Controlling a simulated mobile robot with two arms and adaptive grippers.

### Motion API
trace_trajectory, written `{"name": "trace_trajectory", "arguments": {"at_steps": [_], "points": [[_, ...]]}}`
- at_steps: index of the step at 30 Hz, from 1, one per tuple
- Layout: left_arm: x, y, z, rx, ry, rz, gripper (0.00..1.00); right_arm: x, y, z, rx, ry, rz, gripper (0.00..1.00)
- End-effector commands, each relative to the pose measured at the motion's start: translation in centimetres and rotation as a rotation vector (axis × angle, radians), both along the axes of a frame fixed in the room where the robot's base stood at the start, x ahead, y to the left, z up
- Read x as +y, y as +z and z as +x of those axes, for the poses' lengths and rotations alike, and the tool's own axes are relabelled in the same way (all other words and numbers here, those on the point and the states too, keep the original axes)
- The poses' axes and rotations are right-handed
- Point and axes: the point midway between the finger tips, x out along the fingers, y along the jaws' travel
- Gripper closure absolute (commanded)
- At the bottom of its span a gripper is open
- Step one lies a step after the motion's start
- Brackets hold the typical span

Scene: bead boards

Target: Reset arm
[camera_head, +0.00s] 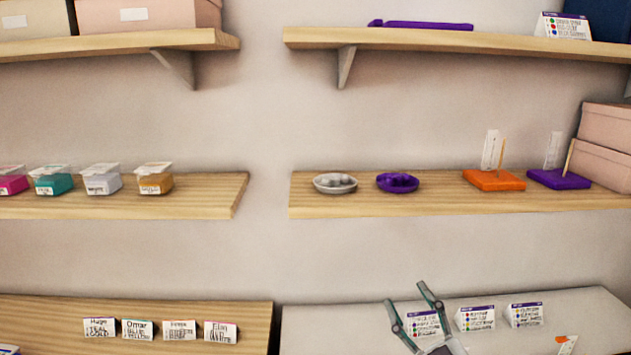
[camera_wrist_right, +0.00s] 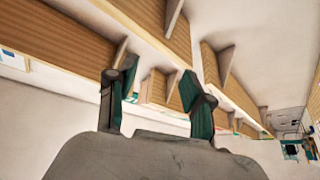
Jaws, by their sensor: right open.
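My right gripper (camera_head: 406,294) is at the lower right of the head view, over the white surface (camera_head: 330,330). Its two teal-tipped fingers stand apart with nothing between them. In the right wrist view the fingers (camera_wrist_right: 158,76) are also spread and empty, with shelf undersides beyond. The gripper partly overlaps a printed card (camera_head: 427,322) behind it; I cannot tell if they touch. My left gripper is not in view.
The middle shelf holds an orange board (camera_head: 493,181), a purple board (camera_head: 558,180), a grey dish (camera_head: 335,184), a purple dish (camera_head: 398,183) and lidded tubs (camera_head: 102,183). More cards (camera_head: 475,319) stand right of the gripper. Name cards (camera_head: 180,330) stand on the lower left wooden surface.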

Motion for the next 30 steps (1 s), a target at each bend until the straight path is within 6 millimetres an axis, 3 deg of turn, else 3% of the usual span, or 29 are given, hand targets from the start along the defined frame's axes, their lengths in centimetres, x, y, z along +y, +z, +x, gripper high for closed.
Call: {"name": "trace_trajectory", "arguments": {"at_steps": [3, 6, 9, 12, 18, 25, 26, 30], "points": [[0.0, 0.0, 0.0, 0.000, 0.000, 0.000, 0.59, -4.5, -5.5, -0.9, 0.253, -0.230, 0.145, 0.48], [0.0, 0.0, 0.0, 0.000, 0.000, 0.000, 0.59, -7.2, -11.7, -3.3, 0.525, -0.391, 0.211, 0.48], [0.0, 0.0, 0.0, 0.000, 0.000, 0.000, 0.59, -8.4, -17.8, -7.3, 0.812, -0.492, 0.232, 0.48], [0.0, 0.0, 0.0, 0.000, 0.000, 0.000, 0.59, -8.4, -22.2, -11.5, 1.049, -0.533, 0.222, 0.48], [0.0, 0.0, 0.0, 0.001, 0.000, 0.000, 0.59, -7.1, -27.0, -18.8, 1.394, -0.527, 0.177, 0.48], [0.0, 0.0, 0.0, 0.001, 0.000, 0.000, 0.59, -5.2, -29.4, -26.3, 1.699, -0.452, 0.114, 0.48], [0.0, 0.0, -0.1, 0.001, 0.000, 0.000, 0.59, -5.0, -29.8, -26.9, 1.727, -0.443, 0.105, 0.48], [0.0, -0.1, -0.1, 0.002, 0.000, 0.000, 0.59, -4.9, -34.0, -25.5, 1.730, -0.451, 0.099, 0.48]]}}
